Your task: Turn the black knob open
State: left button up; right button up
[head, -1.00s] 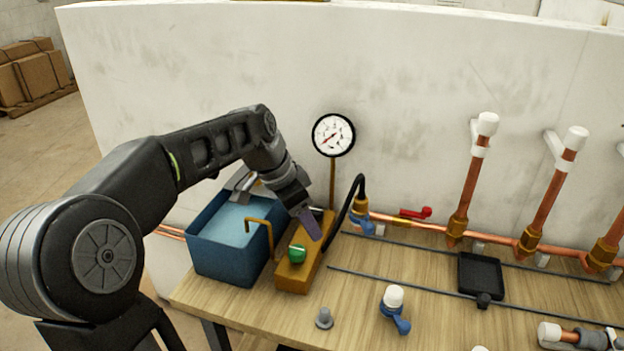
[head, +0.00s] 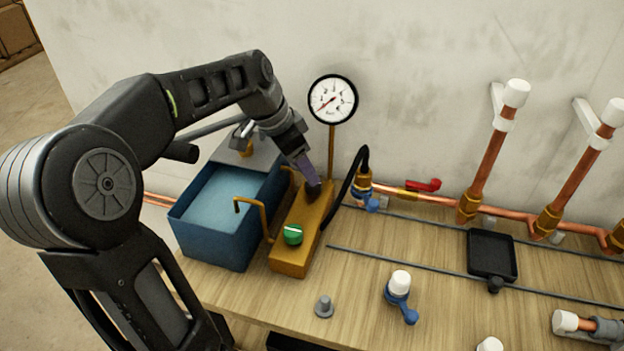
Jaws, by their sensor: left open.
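A yellow-brown block (head: 291,260) stands on the bench beside a blue tank (head: 212,236). The black knob (head: 314,188) sits on the far part of the block, partly hidden by my gripper. A green knob (head: 292,234) with a white line sits nearer on the same block. My left gripper (head: 307,172) comes from above, open, with its fingers pointing down at the black knob. I cannot tell whether the fingers touch the knob or stand around it. My right gripper is not in view.
A pressure gauge (head: 332,99) rises behind the block, and a black hose (head: 350,187) curves to its right. A lever with a black grip (head: 180,152) crosses above the tank. Copper pipes (head: 485,165) and a black tray (head: 491,254) are at right.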

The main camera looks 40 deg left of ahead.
pick_arm(q)
jog(key=x, duration=0.6)
jog(key=shift+f, duration=0.1)
jog(key=shift+c, duration=0.4)
grip_shut()
